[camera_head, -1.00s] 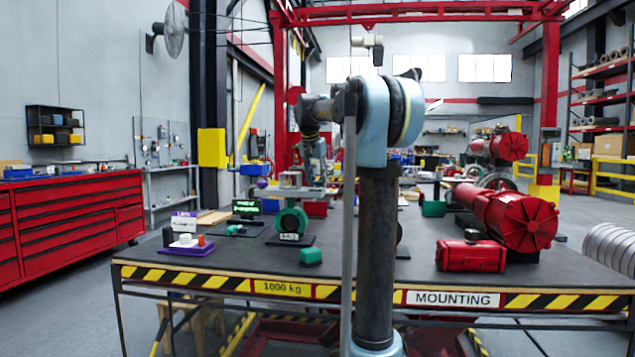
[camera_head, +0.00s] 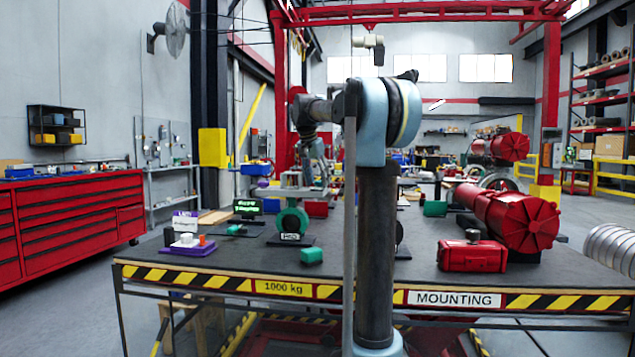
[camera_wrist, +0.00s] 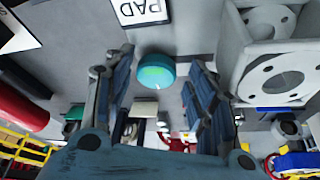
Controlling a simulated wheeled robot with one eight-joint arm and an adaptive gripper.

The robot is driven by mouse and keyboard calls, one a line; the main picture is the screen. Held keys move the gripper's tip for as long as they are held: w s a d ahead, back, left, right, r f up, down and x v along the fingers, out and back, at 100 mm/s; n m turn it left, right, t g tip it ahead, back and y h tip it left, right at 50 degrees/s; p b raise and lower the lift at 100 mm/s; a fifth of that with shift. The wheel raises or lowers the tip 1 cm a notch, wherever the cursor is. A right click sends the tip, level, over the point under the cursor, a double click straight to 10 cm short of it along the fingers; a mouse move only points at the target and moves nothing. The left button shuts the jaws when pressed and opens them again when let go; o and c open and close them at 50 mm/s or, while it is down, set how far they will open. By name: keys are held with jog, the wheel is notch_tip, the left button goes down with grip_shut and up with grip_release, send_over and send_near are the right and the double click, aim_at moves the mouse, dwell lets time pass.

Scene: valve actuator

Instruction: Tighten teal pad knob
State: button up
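The teal pad knob (camera_wrist: 156,71) is a round teal cap with a greener face, in the upper middle of the wrist view. A white label reading PAD (camera_wrist: 140,11) is just above it, on a grey surface. My gripper (camera_wrist: 162,62) is open, with one dark finger on each side of the knob. Gaps show between the knob and both fingers; whether the fingertips reach its depth I cannot tell. In the head view my gripper (camera_head: 318,174) is above the bench beside a grey fixture (camera_head: 290,192). The knob cannot be made out there.
A grey flanged bracket with holes (camera_wrist: 275,75) stands close to the right finger. On the bench are a green ring-shaped valve (camera_head: 291,221), a small green-text display (camera_head: 247,206), a purple-based stand (camera_head: 187,248) and red actuators (camera_head: 515,218).

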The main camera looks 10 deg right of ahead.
jog(key=shift+d+r, duration=0.1)
jog(key=v, duration=1.1)
jog(key=shift+r, duration=0.35)
jog(key=shift+s, duration=0.1)
